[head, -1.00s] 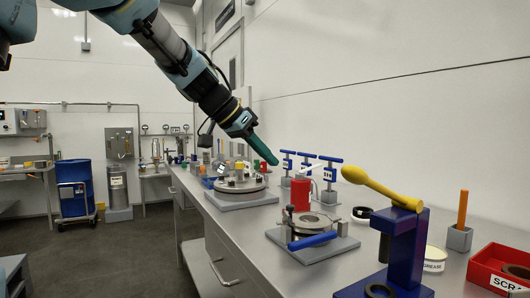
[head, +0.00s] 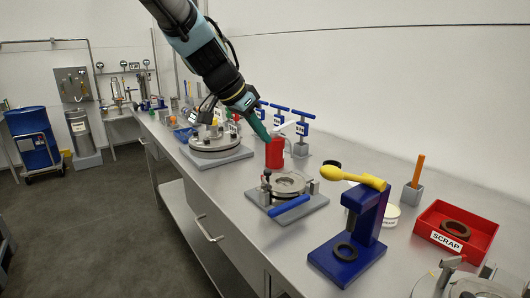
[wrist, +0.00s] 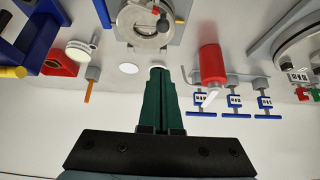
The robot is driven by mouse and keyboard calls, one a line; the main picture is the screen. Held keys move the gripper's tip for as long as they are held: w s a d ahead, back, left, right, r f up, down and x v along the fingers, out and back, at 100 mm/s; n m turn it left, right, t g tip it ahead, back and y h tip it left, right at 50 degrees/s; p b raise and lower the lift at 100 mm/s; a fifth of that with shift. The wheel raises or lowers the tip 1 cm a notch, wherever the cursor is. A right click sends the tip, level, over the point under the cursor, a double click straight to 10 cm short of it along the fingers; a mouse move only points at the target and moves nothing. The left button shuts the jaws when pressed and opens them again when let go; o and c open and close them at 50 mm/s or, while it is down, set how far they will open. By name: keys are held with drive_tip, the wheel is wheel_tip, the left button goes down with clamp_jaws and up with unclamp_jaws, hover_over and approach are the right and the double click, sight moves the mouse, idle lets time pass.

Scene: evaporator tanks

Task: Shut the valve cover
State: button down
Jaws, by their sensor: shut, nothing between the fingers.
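A round metal valve fitting (head: 289,184) sits on a grey square base plate (head: 262,208) on the bench in the head view. A blue bar handle (head: 290,207) lies low along its near side, and a black-knobbed post (head: 266,176) stands at its left. I cannot tell for sure which part is the cover or how far open it is. The fitting also shows at the top of the wrist view (wrist: 143,38). My gripper (head: 266,138) has green fingers, shut and empty. It hangs above and behind the fitting, apart from it; its fingers also show in the wrist view (wrist: 158,75).
A red can (head: 275,153) stands close behind the fitting, near my fingertips. Blue T-handled valves (head: 301,128) stand behind. A blue press with a yellow lever (head: 352,178) and a red scrap bin (head: 458,228) are at right. Another round flange unit (head: 217,143) is at left.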

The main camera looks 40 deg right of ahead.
sight(266, 171)
drive_tip(key=x, duration=0.3)
drive_tip(key=shift+f+p, duration=0.25)
drive_tip(key=shift+p, duration=0.05)
drive_tip(key=f, duration=0.3)
drive_tip(key=shift+a, duration=0.3)
drive_tip(key=shift+f, duration=0.3)
